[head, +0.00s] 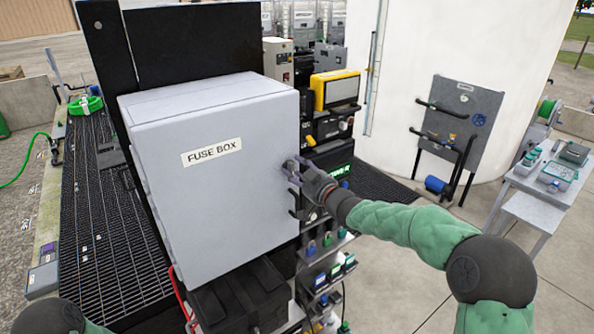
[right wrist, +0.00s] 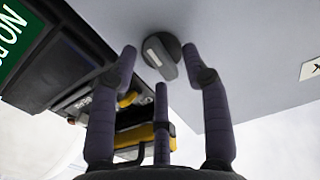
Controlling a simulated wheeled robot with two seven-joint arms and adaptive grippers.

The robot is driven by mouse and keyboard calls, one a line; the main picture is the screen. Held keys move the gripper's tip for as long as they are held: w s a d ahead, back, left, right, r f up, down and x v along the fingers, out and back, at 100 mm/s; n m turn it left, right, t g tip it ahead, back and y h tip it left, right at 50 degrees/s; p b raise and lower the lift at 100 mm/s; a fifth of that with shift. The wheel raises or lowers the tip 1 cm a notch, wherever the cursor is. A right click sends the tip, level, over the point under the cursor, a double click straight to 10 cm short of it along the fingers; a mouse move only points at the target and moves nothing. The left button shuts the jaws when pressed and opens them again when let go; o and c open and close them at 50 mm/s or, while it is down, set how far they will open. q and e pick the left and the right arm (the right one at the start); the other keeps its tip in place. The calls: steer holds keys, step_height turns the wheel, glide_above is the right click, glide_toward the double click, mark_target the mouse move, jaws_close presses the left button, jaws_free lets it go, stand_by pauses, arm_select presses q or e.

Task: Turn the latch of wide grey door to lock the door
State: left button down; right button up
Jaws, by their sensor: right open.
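The wide grey door (head: 215,195) is the front of the fuse box and looks closed. Its latch (right wrist: 160,55) is a dark knob on a round base, slanted in the right wrist view. My right gripper (head: 293,170) is at the door's right edge, mostly hiding the latch in the head view.
A black panel (head: 107,70) stands behind the box. A dark case (head: 240,300) sits below the box. Open floor lies at the lower right.

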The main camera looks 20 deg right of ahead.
jaws_close()
steer(key=shift+f+n+b, duration=0.1)
steer(key=shift+n+b, duration=0.3)
steer(key=shift+b, duration=0.3)
steer(key=n+b, duration=0.5)
steer(key=b, duration=0.2)
steer(key=shift+s+a+n, duration=0.1)
steer(key=shift+a+n, duration=0.05)
steer(key=shift+n, duration=0.15)
steer(key=n+b, duration=0.4)
steer(key=n, duration=0.1)
steer(key=shift+a, duration=0.1)
steer(key=n+b, duration=0.2)
steer(key=n, duration=0.1)
steer(key=shift+a+n, duration=0.1)
steer(key=shift+n, duration=0.3)
steer(key=shift+n+b, duration=0.6)
steer(key=shift+n, duration=0.7)
steer(key=shift+a, duration=0.1)
jaws_free()
